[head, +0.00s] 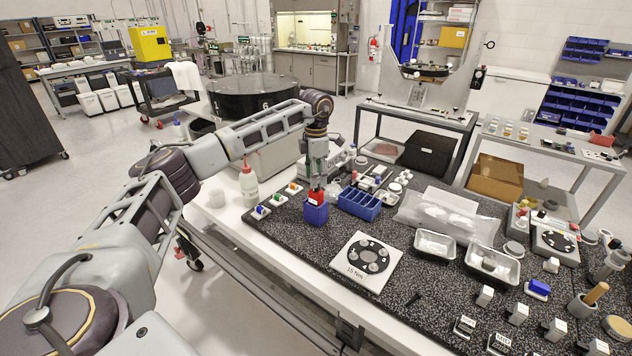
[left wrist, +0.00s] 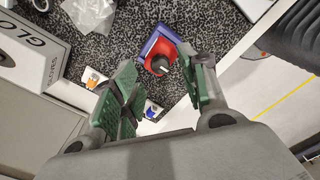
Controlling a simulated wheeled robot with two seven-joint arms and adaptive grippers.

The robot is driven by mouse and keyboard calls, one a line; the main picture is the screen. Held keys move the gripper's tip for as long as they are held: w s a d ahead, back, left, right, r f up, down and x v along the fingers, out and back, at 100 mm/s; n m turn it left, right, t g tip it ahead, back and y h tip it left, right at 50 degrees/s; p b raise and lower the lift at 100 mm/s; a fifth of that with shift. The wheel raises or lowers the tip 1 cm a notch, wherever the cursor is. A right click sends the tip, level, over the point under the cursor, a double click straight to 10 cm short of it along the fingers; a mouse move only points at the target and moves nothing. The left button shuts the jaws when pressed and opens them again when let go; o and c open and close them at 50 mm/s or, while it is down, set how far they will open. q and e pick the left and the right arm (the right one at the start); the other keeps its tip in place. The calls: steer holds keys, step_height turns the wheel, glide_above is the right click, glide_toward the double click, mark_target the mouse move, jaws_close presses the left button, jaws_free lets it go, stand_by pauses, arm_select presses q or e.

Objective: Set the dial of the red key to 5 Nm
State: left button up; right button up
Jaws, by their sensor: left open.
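The red key (head: 316,196) stands in a blue holder (head: 316,214) near the left end of the dark speckled table. In the left wrist view the red key (left wrist: 154,66) shows its round black dial (left wrist: 161,65) inside the blue holder (left wrist: 146,47). The dial's scale is too small to read. My left gripper (head: 317,181) points down over the key. In the left wrist view its fingers (left wrist: 158,70) are spread on either side of the key, with a gap visible. I cannot tell whether either finger touches it. My right gripper is not in view.
Small stands with blue (head: 261,212), green and orange parts sit left of the holder. A red-capped bottle (head: 249,186) stands behind them. A blue divided bin (head: 359,204) is close on the right. A white plate marked 15 Nm (head: 352,274) lies in front, right.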

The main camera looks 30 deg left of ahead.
arm_select(q)
step_height(320, 180, up, 9)
stand_by(0.5)
stand_by(0.6)
